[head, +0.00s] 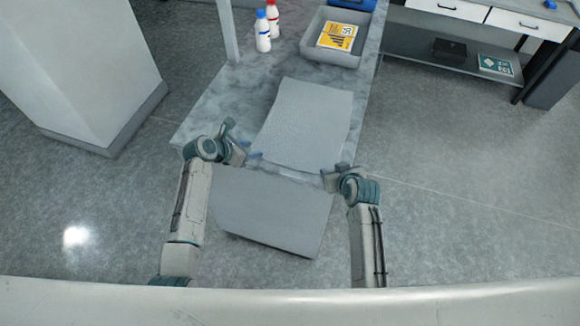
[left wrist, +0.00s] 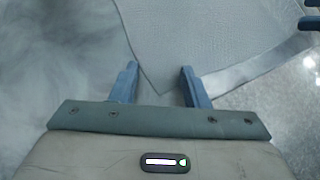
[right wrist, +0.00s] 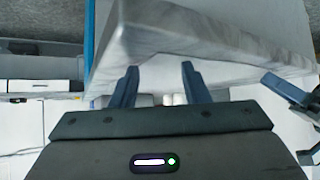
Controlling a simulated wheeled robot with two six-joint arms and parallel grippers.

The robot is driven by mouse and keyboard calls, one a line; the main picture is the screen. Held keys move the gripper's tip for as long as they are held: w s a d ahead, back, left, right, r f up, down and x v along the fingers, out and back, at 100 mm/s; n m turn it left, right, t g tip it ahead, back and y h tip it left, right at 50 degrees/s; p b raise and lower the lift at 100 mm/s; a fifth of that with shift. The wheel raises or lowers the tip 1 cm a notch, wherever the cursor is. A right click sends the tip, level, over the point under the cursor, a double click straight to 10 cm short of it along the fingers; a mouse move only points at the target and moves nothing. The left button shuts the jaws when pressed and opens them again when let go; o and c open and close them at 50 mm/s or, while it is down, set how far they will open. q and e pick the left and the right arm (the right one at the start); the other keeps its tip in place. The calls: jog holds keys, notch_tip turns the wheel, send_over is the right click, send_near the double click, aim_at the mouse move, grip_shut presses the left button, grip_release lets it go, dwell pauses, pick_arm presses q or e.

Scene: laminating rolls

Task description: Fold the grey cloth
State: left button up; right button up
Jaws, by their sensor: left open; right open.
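The grey cloth (head: 305,122) lies spread on the marbled table (head: 212,112), with its near edge close to the table's front edge. My left gripper (head: 248,152) is at the cloth's near left corner. In the left wrist view the corner of the cloth (left wrist: 180,35) points in between the open fingers (left wrist: 158,72), and they are not closed on it. My right gripper (head: 327,177) is open by the near right corner of the table.
A grey bin (head: 334,40) with a yellow item and two white bottles, one red-capped (head: 272,18) and one blue-capped (head: 262,32), stand at the table's far end. A grey panel (head: 270,212) is below the front edge. Table left of the cloth is clear.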

pick_arm(q)
jog(key=shift+f, duration=0.1)
grip_shut()
pick_arm(e)
jog(key=shift+f, duration=0.1)
grip_shut()
jog(key=shift+s, duration=0.1)
pick_arm(q)
jog(key=shift+a, duration=0.1)
